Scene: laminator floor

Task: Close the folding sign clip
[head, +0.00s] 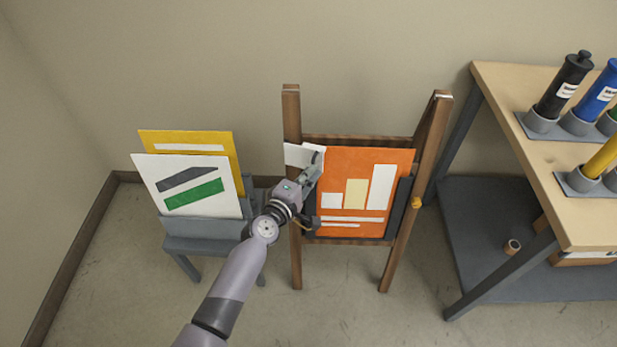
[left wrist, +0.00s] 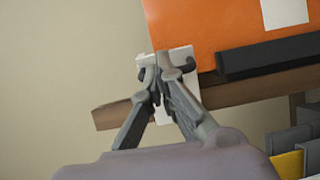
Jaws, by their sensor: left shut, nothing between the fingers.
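A wooden folding sign stand (head: 291,190) stands by the wall, holding an orange sign (head: 375,170) with white and cream bars. A white piece (head: 298,154) sticks out at the sign's upper left edge and may be part of the clip. My left gripper (head: 316,166) is shut and empty in front of that edge. In the left wrist view, its fingertips (left wrist: 165,66) overlap the white piece (left wrist: 181,54) beside the orange sign (left wrist: 200,25); I cannot tell whether they touch. A dark bar (left wrist: 265,58) runs along the sign. My right gripper is not in view.
A grey rack (head: 205,228) with white and yellow boards stands left of the stand. A workbench (head: 535,160) with bottles in holders stands at the right. A small orange knob (head: 416,203) sits on the stand's right leg. The floor in front is clear.

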